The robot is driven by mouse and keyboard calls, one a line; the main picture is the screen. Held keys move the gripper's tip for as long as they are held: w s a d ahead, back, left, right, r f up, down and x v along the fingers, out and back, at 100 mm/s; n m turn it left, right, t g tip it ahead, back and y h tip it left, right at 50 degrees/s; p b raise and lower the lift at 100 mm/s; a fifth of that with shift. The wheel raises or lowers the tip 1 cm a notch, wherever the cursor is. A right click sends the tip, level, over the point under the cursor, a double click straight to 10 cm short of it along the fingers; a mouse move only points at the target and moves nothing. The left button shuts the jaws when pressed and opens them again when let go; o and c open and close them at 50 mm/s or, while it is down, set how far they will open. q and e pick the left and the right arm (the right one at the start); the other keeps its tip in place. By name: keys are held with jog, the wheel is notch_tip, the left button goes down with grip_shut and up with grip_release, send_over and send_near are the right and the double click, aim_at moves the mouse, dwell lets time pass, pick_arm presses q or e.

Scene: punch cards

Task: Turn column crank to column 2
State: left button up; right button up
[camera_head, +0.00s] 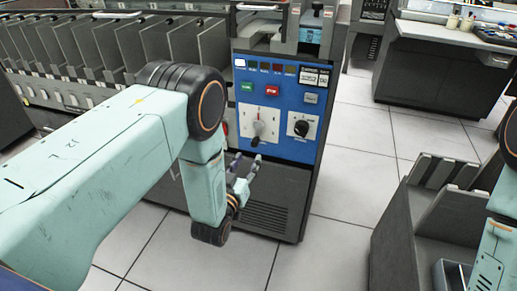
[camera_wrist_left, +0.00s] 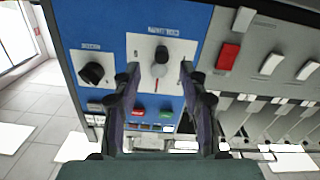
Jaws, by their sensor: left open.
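The column crank (camera_head: 258,128) is a small handle with a dark knob on a white dial plate, set in the blue panel (camera_head: 225,70) of a grey machine. The crank (camera_wrist_left: 161,56) also shows in the left wrist view, where the panel looks upside down. My left gripper (camera_head: 245,163) is open and empty, just below and in front of the crank. In the left wrist view my left gripper's fingers (camera_wrist_left: 157,76) stand apart on either side of the crank's dial; I cannot tell whether they touch anything. The dial's markings are too small to read. My right gripper is not in view.
A black rotary knob (camera_head: 302,128) sits right of the crank. A green button (camera_head: 247,86) and a red button (camera_head: 273,90) are above it. A row of grey card bins (camera_head: 110,45) extends left. A grey rack (camera_head: 425,215) stands at the right. Tiled floor lies between.

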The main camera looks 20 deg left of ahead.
aim_at(253, 146)
pick_arm(q)
jog(key=w+b, duration=0.2)
jog(key=w, duration=0.5)
jog(key=shift+w+a+r+b, duration=0.1)
jog(key=shift+w+b, duration=0.05)
jog(key=shift+b, duration=0.15)
jog(key=shift+w+r, duration=0.1)
jog(key=shift+w, duration=0.4)
grip_shut()
